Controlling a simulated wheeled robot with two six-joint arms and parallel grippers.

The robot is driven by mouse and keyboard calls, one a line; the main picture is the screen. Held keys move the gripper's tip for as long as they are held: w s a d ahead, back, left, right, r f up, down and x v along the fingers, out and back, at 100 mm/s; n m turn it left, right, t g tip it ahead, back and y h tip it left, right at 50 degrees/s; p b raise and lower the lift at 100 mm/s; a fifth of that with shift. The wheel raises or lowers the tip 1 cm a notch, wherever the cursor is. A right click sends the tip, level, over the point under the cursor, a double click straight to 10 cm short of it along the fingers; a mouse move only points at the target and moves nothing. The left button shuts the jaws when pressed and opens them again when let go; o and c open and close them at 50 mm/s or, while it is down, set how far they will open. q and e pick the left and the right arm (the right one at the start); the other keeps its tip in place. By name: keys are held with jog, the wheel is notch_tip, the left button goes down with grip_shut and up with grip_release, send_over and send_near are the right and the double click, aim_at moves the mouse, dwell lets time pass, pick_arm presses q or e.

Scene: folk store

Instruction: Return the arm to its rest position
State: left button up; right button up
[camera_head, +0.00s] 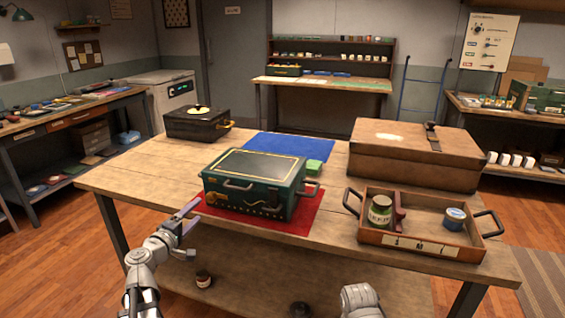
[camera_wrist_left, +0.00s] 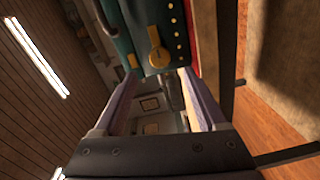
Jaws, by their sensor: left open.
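My left gripper (camera_head: 193,228) is open and empty at the front left edge of the wooden table (camera_head: 145,180). In the left wrist view my left gripper (camera_wrist_left: 158,76) has its two fingers spread apart, with the green box (camera_wrist_left: 140,25) beyond their tips. The green box (camera_head: 245,202) has a yellow-lined lid and stands closed on a red mat (camera_head: 300,218), to the right of the gripper in the head view. A grey part of my right arm shows at the bottom edge of the head view; its gripper is out of sight.
A wooden tray (camera_head: 410,241) holds a green jar (camera_head: 380,212), a reddish piece and a blue tin (camera_head: 455,218). A brown case (camera_head: 415,160) stands behind it.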

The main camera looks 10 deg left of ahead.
pick_arm(q)
jog(key=s+d+f+m+g+h+p, duration=0.15)
jog(key=d+m+g+p, duration=0.25)
jog(key=d, duration=0.6)
jog(key=s+d+m+g+h+p, duration=0.1)
jog(key=d+m+g+h+p, duration=0.25)
jog(key=d, duration=0.75)
jog(key=s+d+m+g+h+p, duration=0.1)
jog(key=d+m+g+p, duration=0.35)
jog(key=d, duration=0.55)
jog(key=s+d+r+m+g+y+p, duration=0.1)
jog(key=s+d+m+g+y+p, duration=0.2)
jog(key=s, duration=0.5)
jog(key=s+d+r+m+g+y+p, duration=0.2)
jog(key=s+d+m+g+y+p, duration=0.1)
jog(key=s+p, duration=0.4)
jog(key=d+m+y, duration=0.1)
jog(key=y, duration=0.1)
jog(key=shift+s+y+p, duration=0.3)
jog(key=shift+s+p, duration=0.05)
jog(key=shift+w+a+r, duration=0.1)
jog(key=shift+a, duration=0.05)
